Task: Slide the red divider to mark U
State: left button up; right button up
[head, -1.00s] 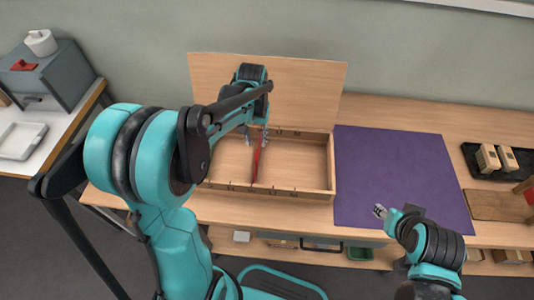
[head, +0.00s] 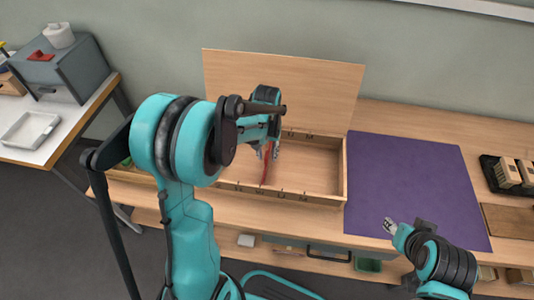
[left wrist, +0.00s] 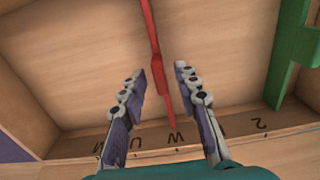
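The red divider (left wrist: 154,45) stands across the open wooden box (left wrist: 225,45). It also shows in the head view (head: 266,172). In the left wrist view its near end lies beside a mark that looks like W (left wrist: 173,138). A mark that looks like U (left wrist: 137,143) is just left of that end. My left gripper (left wrist: 160,75) is open, one finger on each side of the red divider, with gaps visible. In the head view, my left gripper (head: 268,152) hangs over the box and my arm hides the box's left part. My right gripper (head: 390,226) is over the purple mat's front edge, too small to read.
A green divider (left wrist: 296,45) stands to the right in the left wrist view. The raised lid (head: 290,80) is behind the box. The purple mat (head: 410,185) beside the box is bare. A grey cabinet (head: 62,72) stands on the left table.

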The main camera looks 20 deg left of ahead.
pick_arm(q)
grip_shut()
jog(key=d, duration=0.2)
jog(key=w+d, duration=0.1)
jog(key=d, duration=0.4)
jog(key=shift+w, duration=0.4)
jog(key=shift+a, duration=0.1)
jog(key=shift+o, duration=1.2)
grip_release()
notch_tip(320, 180, up, 12)
